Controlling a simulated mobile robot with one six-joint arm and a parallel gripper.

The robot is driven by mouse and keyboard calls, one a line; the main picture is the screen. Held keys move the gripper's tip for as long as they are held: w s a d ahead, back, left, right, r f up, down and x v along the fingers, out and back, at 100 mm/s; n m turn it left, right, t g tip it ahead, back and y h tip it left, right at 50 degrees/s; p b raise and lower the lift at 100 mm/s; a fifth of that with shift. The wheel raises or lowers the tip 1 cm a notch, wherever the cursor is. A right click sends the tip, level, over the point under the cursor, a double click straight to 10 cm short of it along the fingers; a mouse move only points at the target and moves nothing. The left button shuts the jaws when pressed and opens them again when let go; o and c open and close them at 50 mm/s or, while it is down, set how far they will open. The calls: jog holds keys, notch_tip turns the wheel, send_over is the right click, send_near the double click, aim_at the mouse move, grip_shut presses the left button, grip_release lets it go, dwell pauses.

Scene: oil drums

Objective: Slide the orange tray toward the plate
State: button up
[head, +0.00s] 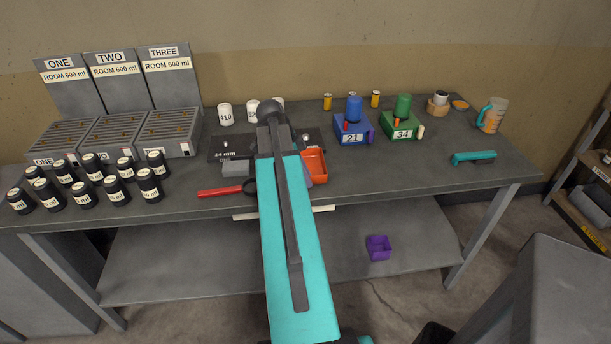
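The orange tray (320,161) is a small open box on the table, just right of my arm. Its left part is close to or behind the arm. A dark flat plate marked "14 mm" (218,149) lies left of the arm, and its middle is hidden behind the arm. A dark part of it seems to show again right of the arm, behind the tray. My teal arm reaches over the front edge of the table between them. My gripper is hidden behind the arm, so its fingers and any contact with the tray cannot be seen.
A red-handled tool (220,192) and a grey block (236,168) lie left of the arm. White canisters (226,114) stand behind. Blue (353,130) and green (401,126) boxes stand right. Table between the tray and the teal handle (473,157) is clear.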

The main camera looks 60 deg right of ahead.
jog(key=shift+r, duration=0.1)
jog(key=b+v, duration=0.2)
jog(key=v, duration=1.1)
jog(key=shift+a+r+b, duration=0.15)
jog(key=shift+r+b, duration=0.15)
jog(key=shift+b, duration=0.1)
dwell(0.7)
